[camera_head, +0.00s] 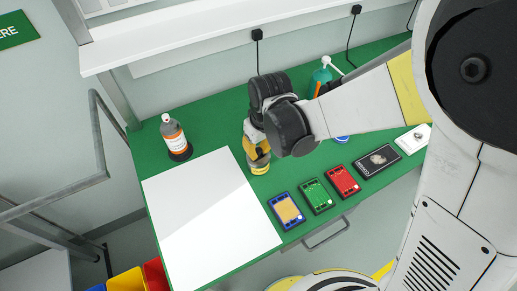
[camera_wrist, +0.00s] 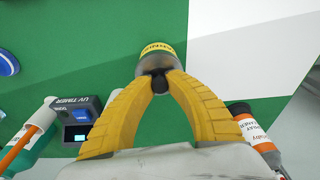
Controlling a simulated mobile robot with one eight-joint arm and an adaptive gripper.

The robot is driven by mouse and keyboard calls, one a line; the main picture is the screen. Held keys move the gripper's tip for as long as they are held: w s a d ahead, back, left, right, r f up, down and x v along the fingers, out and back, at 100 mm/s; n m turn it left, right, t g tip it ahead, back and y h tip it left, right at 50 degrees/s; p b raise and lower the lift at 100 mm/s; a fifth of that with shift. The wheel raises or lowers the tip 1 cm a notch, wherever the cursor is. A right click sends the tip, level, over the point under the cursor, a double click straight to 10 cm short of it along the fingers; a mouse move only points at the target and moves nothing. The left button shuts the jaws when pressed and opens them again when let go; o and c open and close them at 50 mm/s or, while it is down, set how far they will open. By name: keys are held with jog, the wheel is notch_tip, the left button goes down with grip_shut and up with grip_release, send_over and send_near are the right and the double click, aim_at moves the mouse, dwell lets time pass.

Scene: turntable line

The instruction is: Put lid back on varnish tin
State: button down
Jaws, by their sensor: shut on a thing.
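The varnish tin (camera_wrist: 157,47) has a yellow label and stands on the green tabletop, just left of the white sheet in the wrist view. In the head view the tin (camera_head: 259,168) is partly hidden under my gripper (camera_head: 257,148). In the wrist view my yellow-fingered gripper (camera_wrist: 158,82) is shut at the tips on a small dark knob, which looks like part of the lid (camera_wrist: 156,68). The grey-brown lid lies over the tin's top, lined up with it. I cannot tell whether it is fully seated or slightly raised.
A bottle with an orange label (camera_head: 172,134) stands left of the tin. A white sheet (camera_head: 212,215) covers the left front. Blue (camera_head: 286,211), green (camera_head: 315,195) and red (camera_head: 342,180) boxes lie right. A green pump bottle (camera_head: 322,74) and a UV timer (camera_wrist: 76,120) are nearby.

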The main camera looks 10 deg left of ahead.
jog(key=c, duration=0.8)
grip_release()
jog(key=shift+r, duration=0.1)
jog(key=shift+r+p, duration=2.6)
jog(key=shift+r, duration=0.8)
grip_shut()
